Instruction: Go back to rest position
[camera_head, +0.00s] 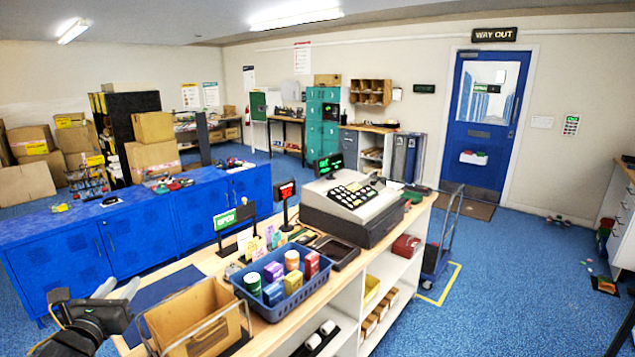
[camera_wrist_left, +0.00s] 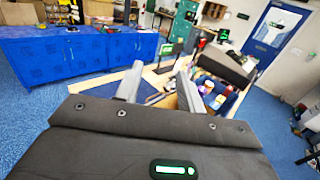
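My left gripper (camera_head: 117,287) is at the lower left of the head view, beside the left end of the wooden counter. Its two pale grey fingers stand apart with nothing between them. The left wrist view shows the same fingers (camera_wrist_left: 158,72) spread and empty, pointing toward the counter. My right gripper does not show; only a dark piece sits at the lower right edge of the head view, and I cannot tell what it is.
The counter (camera_head: 205,262) holds an open cardboard carton (camera_head: 195,318) close to my left gripper, a blue basket (camera_head: 272,309) of small goods and a cash register (camera_head: 352,208). Blue cabinets (camera_head: 140,235) stand behind. A trolley (camera_head: 437,255) is right of the counter. Blue floor (camera_head: 510,300) is open at right.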

